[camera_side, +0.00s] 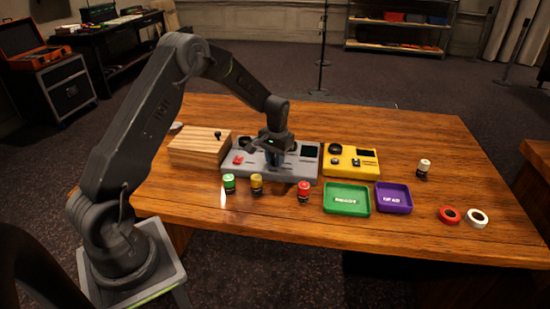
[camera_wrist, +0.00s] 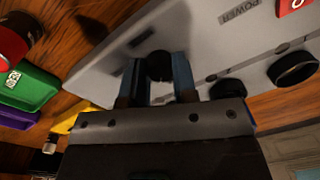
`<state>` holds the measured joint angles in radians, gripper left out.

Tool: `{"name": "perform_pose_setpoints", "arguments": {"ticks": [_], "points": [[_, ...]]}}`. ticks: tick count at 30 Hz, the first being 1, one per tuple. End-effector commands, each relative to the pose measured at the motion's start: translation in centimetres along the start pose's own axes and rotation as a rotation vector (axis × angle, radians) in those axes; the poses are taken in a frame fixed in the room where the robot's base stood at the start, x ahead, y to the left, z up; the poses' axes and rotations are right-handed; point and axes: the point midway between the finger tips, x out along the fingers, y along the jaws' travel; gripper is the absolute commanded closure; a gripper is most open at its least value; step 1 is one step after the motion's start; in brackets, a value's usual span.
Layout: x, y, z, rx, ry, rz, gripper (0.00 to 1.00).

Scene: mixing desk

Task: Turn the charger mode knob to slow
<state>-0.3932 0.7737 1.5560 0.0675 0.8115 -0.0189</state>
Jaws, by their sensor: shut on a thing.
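A grey panel device (camera_side: 299,176) lies on the wooden table; it fills much of the wrist view (camera_wrist: 110,72). My gripper (camera_side: 276,158) is over its middle, pointing down. In the wrist view my gripper (camera_wrist: 158,78) has its two blue-grey fingers closed on either side of a dark round knob (camera_wrist: 160,66) on the panel. The knob's pointer and any mode label by it cannot be read. In the side view my gripper hides that knob. A red switch (camera_wrist: 286,5) with the word POWER beside it is on the same panel.
Two other dark knobs (camera_wrist: 293,69) are on the panel. A yellow device (camera_side: 342,172) stands to the right, a wooden block (camera_side: 198,150) to the left. Green (camera_side: 346,211) and purple (camera_side: 394,209) trays and several small jars (camera_side: 303,198) stand in front.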

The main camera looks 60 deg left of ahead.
Motion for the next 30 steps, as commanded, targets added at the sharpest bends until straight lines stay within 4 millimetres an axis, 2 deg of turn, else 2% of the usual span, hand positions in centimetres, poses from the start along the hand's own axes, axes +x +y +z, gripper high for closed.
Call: {"name": "perform_pose_setpoints", "arguments": {"ticks": [15, 30], "points": [[-0.02, 0.01, -0.08, -0.445, -0.022, 0.000, 0.97], [-0.01, 0.02, -0.08, -0.624, -0.031, -0.001, 0.97]]}}
